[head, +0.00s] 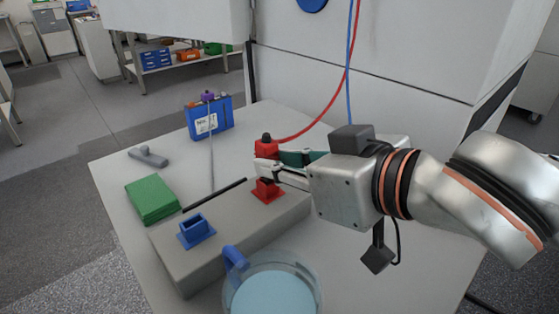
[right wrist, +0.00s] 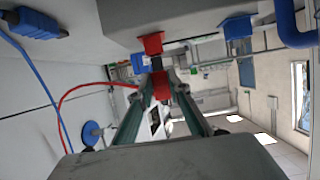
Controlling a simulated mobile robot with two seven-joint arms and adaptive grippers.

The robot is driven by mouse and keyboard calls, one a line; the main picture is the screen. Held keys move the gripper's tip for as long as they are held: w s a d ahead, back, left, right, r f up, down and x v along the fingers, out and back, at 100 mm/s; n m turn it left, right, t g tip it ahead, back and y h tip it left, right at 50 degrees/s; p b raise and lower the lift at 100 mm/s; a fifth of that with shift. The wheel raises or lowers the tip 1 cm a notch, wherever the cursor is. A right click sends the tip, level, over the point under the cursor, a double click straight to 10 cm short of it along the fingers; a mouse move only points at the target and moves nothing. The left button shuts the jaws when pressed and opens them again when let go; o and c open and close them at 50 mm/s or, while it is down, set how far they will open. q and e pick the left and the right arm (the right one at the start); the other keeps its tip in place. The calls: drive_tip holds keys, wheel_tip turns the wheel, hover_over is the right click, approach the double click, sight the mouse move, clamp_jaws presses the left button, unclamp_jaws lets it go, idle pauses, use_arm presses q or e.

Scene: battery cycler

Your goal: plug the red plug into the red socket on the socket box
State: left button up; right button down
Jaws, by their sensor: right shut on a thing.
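The red plug (head: 266,149) is upright between the fingertips of my right gripper (head: 268,168), which is shut on it. The red cable leaves its top. The red socket (head: 267,191) stands on the grey socket box (head: 227,240), just below the plug. In the right wrist view the red plug (right wrist: 161,86) is between the fingers (right wrist: 160,88), and the red socket (right wrist: 152,43) lies nearly in line with it. A short dark part shows between them; I cannot tell whether they touch. My left gripper is not in view.
A blue socket (head: 196,231) stands on the box's left part. A beaker of blue liquid (head: 272,293) with a blue handle stands at the front. A green block (head: 151,199), a grey tool (head: 148,157) and a blue battery (head: 208,121) lie left and behind. A blue plug (right wrist: 35,22) shows at upper left.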

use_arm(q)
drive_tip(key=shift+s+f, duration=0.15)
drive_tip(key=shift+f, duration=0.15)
use_arm(e)
drive_tip(key=shift+f, duration=0.1)
use_arm(q)
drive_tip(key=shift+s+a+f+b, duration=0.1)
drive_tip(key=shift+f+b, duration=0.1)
drive_tip(key=shift+b, duration=0.45)
use_arm(e)
drive_tip(key=shift+f, duration=0.4)
idle(1.1)
idle(0.6)
